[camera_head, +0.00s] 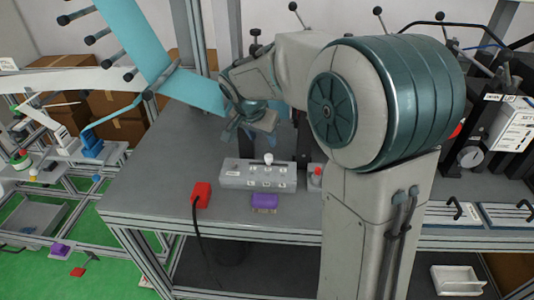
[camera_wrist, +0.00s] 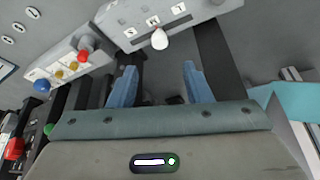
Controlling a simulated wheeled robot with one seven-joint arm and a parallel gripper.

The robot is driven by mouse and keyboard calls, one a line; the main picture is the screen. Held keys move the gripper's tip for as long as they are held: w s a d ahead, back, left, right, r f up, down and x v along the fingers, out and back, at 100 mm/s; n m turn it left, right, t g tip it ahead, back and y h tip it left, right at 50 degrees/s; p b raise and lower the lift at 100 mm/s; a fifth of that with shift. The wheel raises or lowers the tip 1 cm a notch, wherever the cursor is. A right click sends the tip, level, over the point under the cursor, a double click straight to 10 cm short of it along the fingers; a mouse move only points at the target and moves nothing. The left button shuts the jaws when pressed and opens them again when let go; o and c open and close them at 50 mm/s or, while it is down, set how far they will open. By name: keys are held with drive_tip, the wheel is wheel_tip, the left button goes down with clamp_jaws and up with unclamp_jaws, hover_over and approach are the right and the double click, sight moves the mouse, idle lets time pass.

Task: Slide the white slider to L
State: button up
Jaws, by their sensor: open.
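The white slider (camera_head: 268,158) is a small rounded white knob at the back edge of a grey control box (camera_head: 232,179) on the table. In the wrist view the white slider (camera_wrist: 159,40) shows just beyond the gap between my fingers, and the grey box (camera_wrist: 205,12) carries several small white label plates. My gripper (camera_head: 252,127) hangs above and behind the box in the head view. In the wrist view my gripper (camera_wrist: 157,80) has its two blue fingers wide apart, with nothing between them. It is apart from the slider.
A second box (camera_wrist: 102,55) with red, yellow and blue buttons stands beside the grey box. A red block (camera_head: 201,194) with a black cable and a purple block (camera_head: 264,202) lie near the table's front edge. The table (camera_head: 150,185) is clear to the left.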

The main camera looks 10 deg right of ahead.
sight(268, 156)
drive_tip(key=x, duration=0.9)
drive_tip(key=shift+w+f, duration=0.15)
drive_tip(key=shift+f, duration=0.25)
drive_tip(key=shift+c, duration=0.4)
clamp_jaws()
